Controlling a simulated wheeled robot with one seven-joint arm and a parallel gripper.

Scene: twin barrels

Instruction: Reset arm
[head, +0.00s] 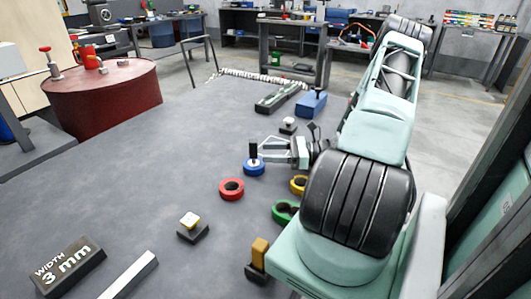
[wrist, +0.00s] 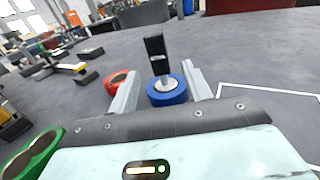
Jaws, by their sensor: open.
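My arm reaches forward from the right side of the head view. My gripper (head: 282,149) is near the blue ring (head: 254,167), which has a black upright handle (head: 253,150) standing in its middle. In the wrist view my gripper (wrist: 164,84) is open, with its two pale fingers apart. The blue ring (wrist: 167,93) and the black handle (wrist: 155,52) show between and beyond the fingers. I cannot tell whether any finger touches them. Nothing is seen clamped in the jaws.
A red ring (head: 232,189), a yellow ring (head: 299,185) and a green ring (head: 285,211) lie close by. A black block marked "WIDTH 3 mm" (head: 70,267) lies at lower left. A red barrel (head: 104,97) stands at left. The grey surface left of the rings is mostly clear.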

